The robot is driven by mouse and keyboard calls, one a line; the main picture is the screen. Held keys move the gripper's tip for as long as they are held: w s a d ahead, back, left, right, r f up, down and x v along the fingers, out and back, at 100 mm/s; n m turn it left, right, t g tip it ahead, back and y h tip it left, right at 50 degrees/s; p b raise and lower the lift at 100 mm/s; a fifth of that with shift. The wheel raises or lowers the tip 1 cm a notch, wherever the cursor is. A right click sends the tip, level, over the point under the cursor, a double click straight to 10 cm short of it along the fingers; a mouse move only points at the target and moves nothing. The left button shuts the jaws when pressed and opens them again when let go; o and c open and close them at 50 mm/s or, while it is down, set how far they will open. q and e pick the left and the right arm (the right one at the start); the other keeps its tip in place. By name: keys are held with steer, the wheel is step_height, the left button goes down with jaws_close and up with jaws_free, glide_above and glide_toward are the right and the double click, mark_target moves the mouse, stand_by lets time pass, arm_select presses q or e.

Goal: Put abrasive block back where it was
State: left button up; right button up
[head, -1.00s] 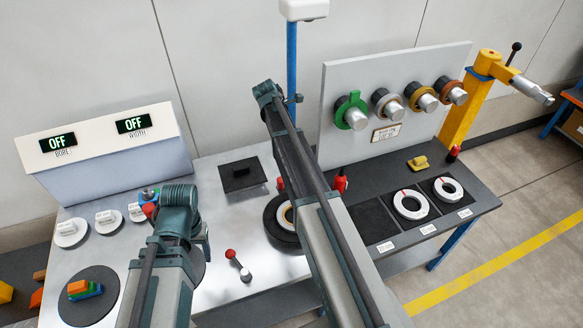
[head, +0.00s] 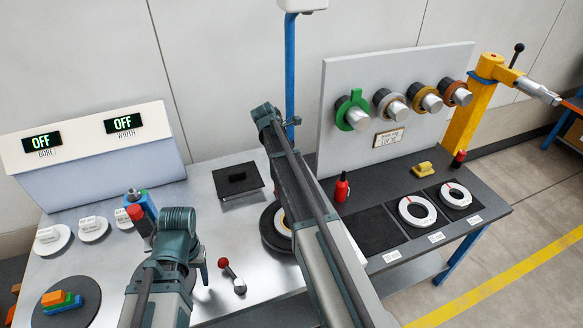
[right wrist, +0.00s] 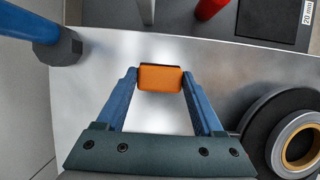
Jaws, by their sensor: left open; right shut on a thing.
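An orange block (right wrist: 160,79) with a dark edge, which looks like the abrasive block, is between the fingertips of my right gripper (right wrist: 160,84) in the right wrist view. The gripper is shut on it over the bright metal bench top. In the head view the right arm's forearm hides this gripper and the block. My left gripper (head: 204,266) is mostly hidden behind its own arm in the head view, low over the bench; it is open, and I see nothing in it.
A round dark ring stack (head: 270,240) and a red-knobbed lever (head: 233,277) stand near the right arm. A dark disc (head: 90,310) carries coloured blocks at lower left. A red bottle (head: 342,187), a yellow piece (head: 423,168) and white rings (head: 417,211) are at right.

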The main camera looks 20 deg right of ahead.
arm_select(q)
steer(key=shift+f, duration=0.6)
arm_select(e)
steer(key=shift+f, duration=0.6)
arm_select(q)
steer(key=shift+f, duration=0.1)
steer(key=shift+f+b, duration=0.15)
steer(key=shift+b, duration=0.2)
arm_select(e)
steer(key=shift+f, duration=0.25)
steer(key=o, duration=1.2)
steer(key=shift+r, duration=0.1)
arm_select(q)
steer(key=shift+r, duration=0.25)
arm_select(e)
steer(key=shift+r, duration=0.15)
